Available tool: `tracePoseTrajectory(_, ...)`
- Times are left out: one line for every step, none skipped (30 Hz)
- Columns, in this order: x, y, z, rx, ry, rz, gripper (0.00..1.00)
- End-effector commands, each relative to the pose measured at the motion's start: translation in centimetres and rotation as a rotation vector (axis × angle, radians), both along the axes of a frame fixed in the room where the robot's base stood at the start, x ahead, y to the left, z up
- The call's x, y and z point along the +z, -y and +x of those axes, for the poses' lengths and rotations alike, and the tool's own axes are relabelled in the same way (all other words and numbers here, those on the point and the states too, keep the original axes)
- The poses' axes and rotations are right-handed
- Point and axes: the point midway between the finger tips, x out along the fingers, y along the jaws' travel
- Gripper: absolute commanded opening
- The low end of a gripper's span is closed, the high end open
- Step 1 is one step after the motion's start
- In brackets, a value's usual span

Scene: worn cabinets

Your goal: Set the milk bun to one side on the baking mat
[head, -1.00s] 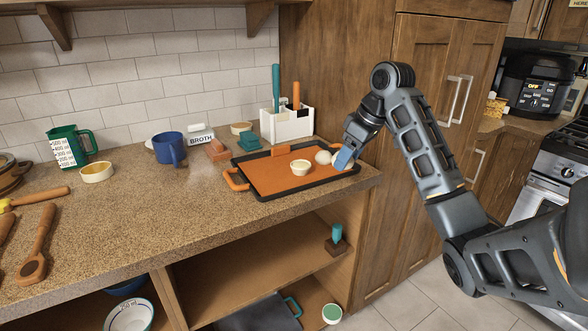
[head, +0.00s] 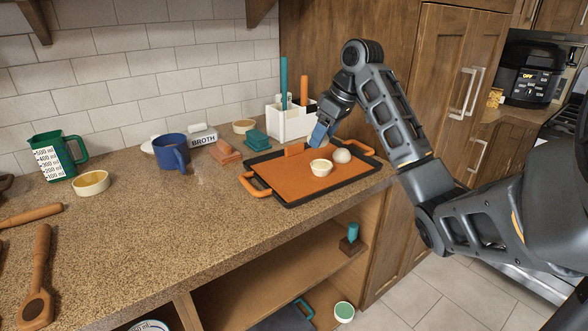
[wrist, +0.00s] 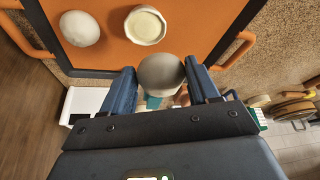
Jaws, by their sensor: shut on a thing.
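The orange baking mat (head: 290,178) lies in a dark tray with orange handles on the counter. My gripper (head: 322,133) is above the mat's back part, its blue fingers shut on a pale round bun, the milk bun (wrist: 160,72), seen between the fingertips in the wrist view. The fingers hide this bun in the head view. A second pale round bun (head: 341,155) rests on the mat toward the right; it also shows in the wrist view (wrist: 80,28). A small cream cup (head: 321,168) stands left of that bun, and in the wrist view (wrist: 146,25) too.
A white caddy (head: 290,122) with upright tools stands behind the tray. A teal block (head: 256,140), a reddish block (head: 224,152) and a blue mug (head: 172,152) stand to the left. The mat's front left is clear.

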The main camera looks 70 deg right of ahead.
Motion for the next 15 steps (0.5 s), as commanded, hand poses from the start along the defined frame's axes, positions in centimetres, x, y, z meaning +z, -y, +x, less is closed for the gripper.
tracePoseTrajectory(-0.5,-0.7,0.9,0.004,-0.003,0.002,0.25)
tracePoseTrajectory(-0.9,-1.0,1.4,0.003,-0.002,0.002,0.25)
tracePoseTrajectory(-1.4,-1.5,2.1,0.003,-0.003,0.003,0.25)
tracePoseTrajectory(-1.8,-1.8,2.6,0.003,-0.003,0.002,0.25)
tracePoseTrajectory(-2.1,-2.2,3.1,0.003,-0.003,0.002,0.25)
tracePoseTrajectory(-2.6,-2.6,3.8,0.003,-0.003,0.002,0.25)
tracePoseTrajectory(-3.0,-3.0,4.3,0.003,-0.003,0.002,0.25)
tracePoseTrajectory(-3.4,-3.3,4.8,0.004,-0.004,0.002,0.25)
tracePoseTrajectory(-3.8,-3.7,5.4,0.003,-0.003,0.003,0.25)
tracePoseTrajectory(-4.0,-3.9,5.7,0.002,-0.003,0.002,0.25)
tracePoseTrajectory(-4.3,-4.1,6.1,0.001,-0.003,0.001,0.25)
tracePoseTrajectory(-4.6,-4.3,6.4,0.001,-0.002,0.000,0.25)
tracePoseTrajectory(-4.7,-4.5,6.7,0.001,-0.002,0.000,0.25)
tracePoseTrajectory(-4.9,-4.6,6.8,0.000,-0.002,0.000,0.25)
tracePoseTrajectory(-5.0,-4.7,7.0,0.000,-0.002,0.000,0.25)
